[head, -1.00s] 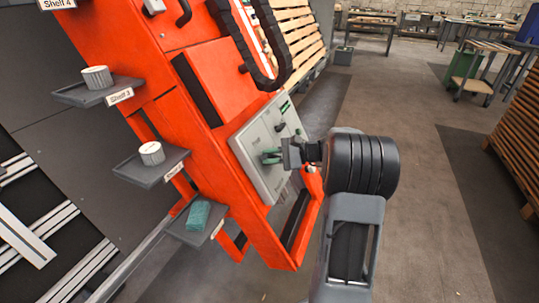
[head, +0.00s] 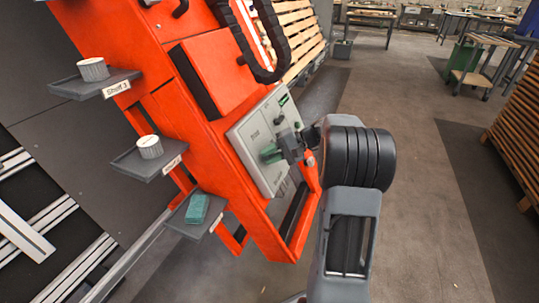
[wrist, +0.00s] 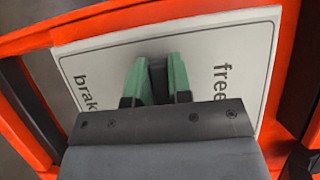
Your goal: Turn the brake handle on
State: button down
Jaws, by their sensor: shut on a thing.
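The light grey brake panel (head: 248,150) is fixed to the orange gantry frame. In the wrist view the panel (wrist: 205,48) bears a partly covered word starting "brak" on the left and "free" on the right, both turned sideways. My gripper (head: 271,153) is at the panel's face. Its green fingers (wrist: 157,76) are closed on the dark brake handle (wrist: 157,66), which lies between the two words. Most of the handle is hidden by the fingers, so its exact angle is hard to tell.
Dark shelves with small items stick out left of the panel: a white ribbed cap (head: 93,69), another white cap (head: 150,147) and a teal block (head: 197,208). A black cable chain (head: 250,45) hangs above. Open floor (head: 420,200) lies to the right.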

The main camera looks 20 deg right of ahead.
jog(key=shift+f, duration=0.15)
dwell(0.3)
jog(key=c, duration=1)
grip_release()
jog(key=shift+c, duration=0.2)
jog(key=p+v, duration=0.4)
jog(key=v, duration=1)
jog(key=shift+p, duration=0.3)
jog(key=shift+a, duration=0.15)
jog(key=s+a+r+n+h+p, duration=0.3)
jog(key=s+a+r+h+p, duration=0.3)
jog(key=s+a+r+p, duration=0.2)
jog(key=s+a+r+n+h+p, duration=0.3)
jog(key=s+a+r+h+p, duration=0.3)
jog(key=a+r+p, duration=0.7)
jog(key=p+v, duration=0.4)
jog(key=p, duration=0.4)
jog(key=shift+s+a+r, duration=0.25)
jog(key=shift+s+a, duration=0.15)
jog(key=shift+s, duration=0.1)
